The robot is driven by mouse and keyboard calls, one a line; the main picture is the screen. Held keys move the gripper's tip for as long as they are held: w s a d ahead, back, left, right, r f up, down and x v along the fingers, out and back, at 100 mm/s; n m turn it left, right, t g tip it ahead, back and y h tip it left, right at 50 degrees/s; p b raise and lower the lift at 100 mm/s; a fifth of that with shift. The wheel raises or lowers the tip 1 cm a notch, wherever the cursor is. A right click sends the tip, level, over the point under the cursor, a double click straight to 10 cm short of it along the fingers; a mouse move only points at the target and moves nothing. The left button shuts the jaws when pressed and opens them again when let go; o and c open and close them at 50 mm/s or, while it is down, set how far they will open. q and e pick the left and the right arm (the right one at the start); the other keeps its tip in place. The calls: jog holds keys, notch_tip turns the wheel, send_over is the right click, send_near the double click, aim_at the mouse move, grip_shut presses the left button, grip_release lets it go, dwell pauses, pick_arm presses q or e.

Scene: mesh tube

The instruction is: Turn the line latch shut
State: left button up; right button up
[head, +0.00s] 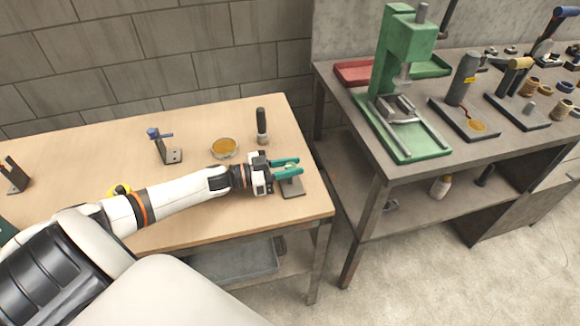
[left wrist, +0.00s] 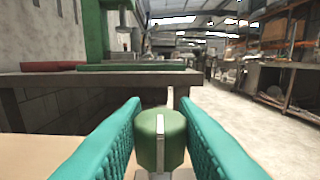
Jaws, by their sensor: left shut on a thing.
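My left gripper (head: 297,167) is at the right end of the wooden table, its teal fingers level and reaching right. It is shut on a green knob with a pale stripe (left wrist: 161,140), which I take to be the line latch. In the left wrist view the knob sits between the two fingers, with a thin upright piece behind it. Its dark base plate (head: 292,188) shows below the fingers in the head view; the knob is mostly hidden there. My right gripper is not in view.
A blue-handled fixture (head: 164,146), an amber dish (head: 224,147) and a dark upright handle (head: 262,126) stand behind my arm on the table (head: 222,112). A grey bench (head: 335,95) with a green press (head: 400,85) stands to the right, across a narrow gap.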

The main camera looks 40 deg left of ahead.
pick_arm(q)
jog(key=o, duration=1)
jog(key=v, duration=0.6)
jog(key=shift+s+a+f+b, duration=0.1)
jog(key=shift+s+a+b, duration=0.1)
jog(key=shift+b, duration=0.15)
jog(key=shift+s+a, duration=0.3)
